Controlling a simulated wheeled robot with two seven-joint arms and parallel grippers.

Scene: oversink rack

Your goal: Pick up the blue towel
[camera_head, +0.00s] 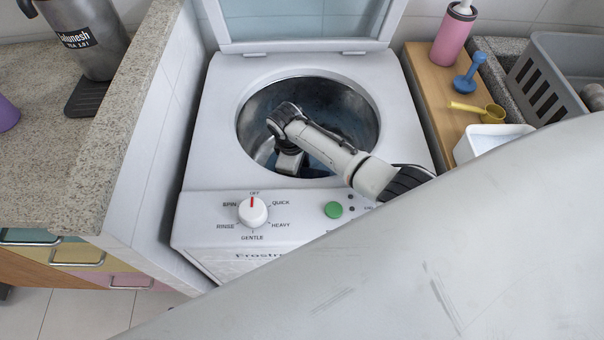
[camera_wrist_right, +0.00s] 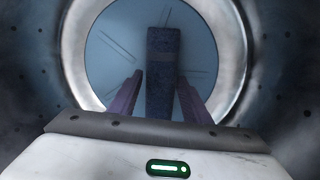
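The blue towel (camera_wrist_right: 163,65) shows in the right wrist view as a dark blue, narrow folded strip near the bottom of the drum. My right gripper (camera_wrist_right: 160,82) is open, with one finger on each side of the towel and a gap visible beside it. In the head view my right arm reaches down into the drum (camera_head: 256,125) of the white washing machine (camera_head: 212,140). The fingertips are hidden there, and I cannot make out the towel clearly. My left gripper is not in view.
The machine's lid (camera_head: 300,22) stands open at the back. The round drum wall surrounds my right gripper. A stone counter (camera_head: 60,150) with a metal jug (camera_head: 90,40) is at left. At right are a pink bottle (camera_head: 452,38), a yellow scoop (camera_head: 490,112) and a grey rack (camera_head: 560,65).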

